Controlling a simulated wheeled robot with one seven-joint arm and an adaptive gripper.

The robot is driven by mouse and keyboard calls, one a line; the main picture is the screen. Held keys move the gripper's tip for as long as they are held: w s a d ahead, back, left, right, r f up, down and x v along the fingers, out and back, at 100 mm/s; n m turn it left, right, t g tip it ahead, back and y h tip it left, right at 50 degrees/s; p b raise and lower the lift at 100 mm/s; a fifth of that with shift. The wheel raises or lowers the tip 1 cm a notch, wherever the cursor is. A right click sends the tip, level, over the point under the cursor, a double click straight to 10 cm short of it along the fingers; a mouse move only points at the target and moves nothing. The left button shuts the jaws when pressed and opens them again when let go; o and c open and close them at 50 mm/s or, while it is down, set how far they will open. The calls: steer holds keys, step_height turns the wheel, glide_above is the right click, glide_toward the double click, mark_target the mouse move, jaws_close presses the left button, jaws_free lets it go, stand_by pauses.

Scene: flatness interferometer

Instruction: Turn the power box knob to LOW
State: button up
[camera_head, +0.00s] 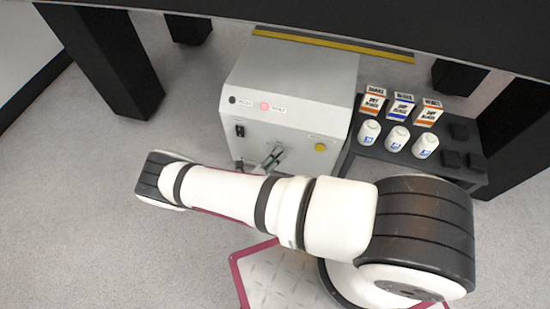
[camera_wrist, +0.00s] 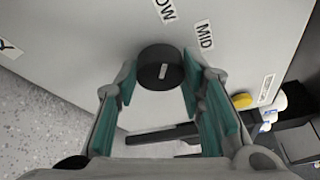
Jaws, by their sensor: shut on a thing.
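The power box (camera_head: 300,82) is a pale grey cabinet on the floor under the dark table. Its round black knob (camera_wrist: 160,67) shows in the wrist view, with a white mark running roughly up the picture. A partly cut-off label reading "OW" (camera_wrist: 165,10) is above the knob, and a "MID" label (camera_wrist: 204,36) is to its upper right. My gripper (camera_wrist: 158,82) has its teal-padded fingers on either side of the knob and is shut on it. In the head view my gripper (camera_head: 272,157) is at the box's front face, and I cannot make out the knob.
The box front also has a lit red light (camera_head: 265,106), a black switch (camera_head: 240,130) and a yellow button (camera_head: 320,147). A dark low stand (camera_head: 400,160) to the right holds small boxes and white bottles. Open floor (camera_head: 70,220) lies to the left.

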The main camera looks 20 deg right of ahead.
steer(key=shift+n, duration=0.3)
stand_by(0.4)
steer(key=o, duration=1.1)
steer(key=v, duration=1.2)
steer(key=shift+f, duration=0.15)
